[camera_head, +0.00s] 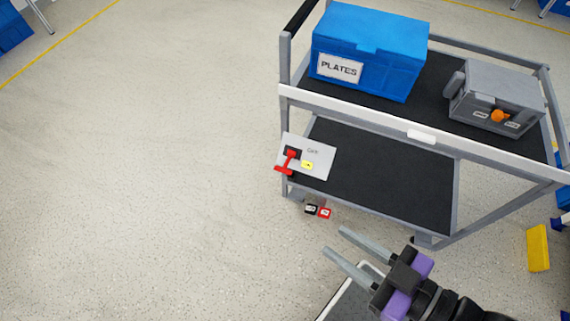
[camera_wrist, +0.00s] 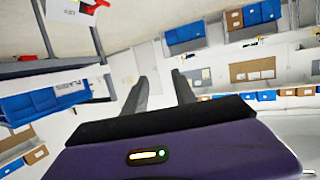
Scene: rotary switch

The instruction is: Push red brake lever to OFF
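The red brake lever (camera_head: 287,160) is mounted on a light grey plate (camera_head: 318,165) at the left front corner of the cart. Small lettering on the plate is too small to read in full. The lever also shows at the top edge of the wrist view (camera_wrist: 95,5), partly cut off. My gripper (camera_head: 334,241) is below and right of the lever in the head view, clear of the cart. Its two fingers are apart with nothing between them. The fingers also show in the wrist view (camera_wrist: 160,88), spread and empty.
The cart has a white front rail (camera_head: 380,122) and a dark lower shelf (camera_head: 385,180). A blue PLATES box (camera_head: 385,50) and a grey box with an orange knob (camera_head: 500,95) stand on top. The floor at left is clear.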

